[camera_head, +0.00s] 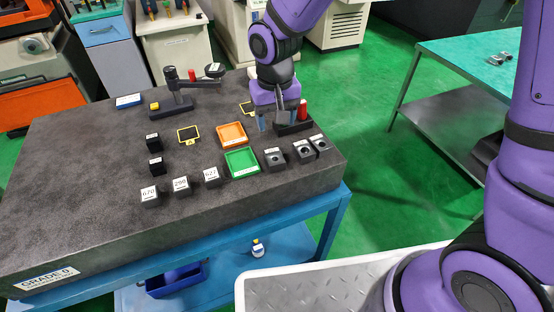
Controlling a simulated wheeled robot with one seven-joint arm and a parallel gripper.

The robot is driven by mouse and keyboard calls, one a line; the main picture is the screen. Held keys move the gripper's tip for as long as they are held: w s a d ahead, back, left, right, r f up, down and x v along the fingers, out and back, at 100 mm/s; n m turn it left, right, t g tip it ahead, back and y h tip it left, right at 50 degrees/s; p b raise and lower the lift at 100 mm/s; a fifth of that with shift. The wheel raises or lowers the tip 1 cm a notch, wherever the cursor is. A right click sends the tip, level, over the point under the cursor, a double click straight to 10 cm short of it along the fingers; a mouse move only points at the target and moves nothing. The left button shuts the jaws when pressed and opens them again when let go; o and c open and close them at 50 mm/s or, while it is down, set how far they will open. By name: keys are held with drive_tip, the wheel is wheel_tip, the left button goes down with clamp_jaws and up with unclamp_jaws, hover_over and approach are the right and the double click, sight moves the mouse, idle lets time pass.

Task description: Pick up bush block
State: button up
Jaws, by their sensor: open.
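Several dark blocks with pale tops stand along the front of the black granite plate. At the right end, a block with a round dark hole (275,158) stands beside a second holed block (303,153) and a third holed block (320,145). These look like bush blocks; I cannot tell which one is meant. My gripper (281,119) points down behind them, at a dark holder (294,129) with a red cylinder (303,110) and a blue piece (262,121) close by. It is open, apart from the holed blocks; its fingertips are small and partly hidden.
Blocks marked 670 (150,195), 290 (181,185) and 627 (211,176) stand left of a green tray (242,162). An orange tray (231,135) lies behind it. The plate's left front is clear.

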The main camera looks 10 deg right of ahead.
sight(274, 156)
drive_tip(key=shift+a+f, duration=0.15)
drive_tip(key=shift+f, duration=5.8)
drive_tip(key=c, duration=0.9)
drive_tip(key=shift+c, duration=0.6)
drive_tip(key=shift+r, duration=0.15)
